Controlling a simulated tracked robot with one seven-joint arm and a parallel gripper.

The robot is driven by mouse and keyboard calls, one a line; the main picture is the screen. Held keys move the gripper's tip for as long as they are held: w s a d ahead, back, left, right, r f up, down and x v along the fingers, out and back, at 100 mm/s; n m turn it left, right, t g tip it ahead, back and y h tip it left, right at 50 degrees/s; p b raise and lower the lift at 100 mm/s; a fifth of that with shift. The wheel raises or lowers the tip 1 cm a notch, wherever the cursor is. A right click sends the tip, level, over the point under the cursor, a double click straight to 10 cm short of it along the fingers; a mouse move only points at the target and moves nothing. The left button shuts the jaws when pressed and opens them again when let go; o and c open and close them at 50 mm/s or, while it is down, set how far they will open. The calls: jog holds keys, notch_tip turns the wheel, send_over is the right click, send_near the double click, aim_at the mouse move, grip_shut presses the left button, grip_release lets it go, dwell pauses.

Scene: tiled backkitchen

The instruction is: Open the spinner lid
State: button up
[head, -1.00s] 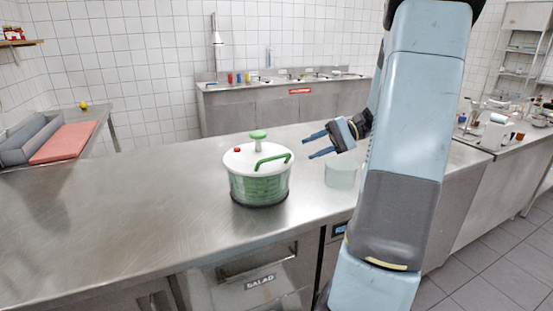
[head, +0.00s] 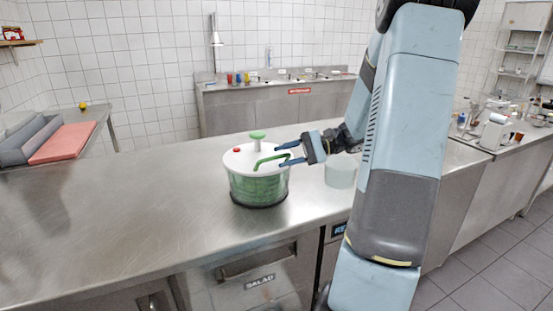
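The salad spinner (head: 258,188) stands upright on the steel counter, with a green see-through bowl. Its white lid (head: 243,158) sits on top and carries a green knob (head: 257,136), a small red button (head: 237,150) and a green curved handle (head: 268,158). My gripper (head: 287,153) is at the lid's right side, its two blue fingers spread apart and pointing left. The fingertips are at the right end of the green handle, one on its far side and one on its near side. I cannot tell whether they touch it.
A pale round container (head: 341,173) stands on the counter just right of the spinner, below my gripper. The steel counter (head: 130,215) is clear to the left. A red board (head: 62,143) and grey bin (head: 28,138) lie at the far left.

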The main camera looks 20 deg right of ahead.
jog(key=shift+x, duration=1.5)
jog(key=shift+c, duration=0.4)
grip_shut()
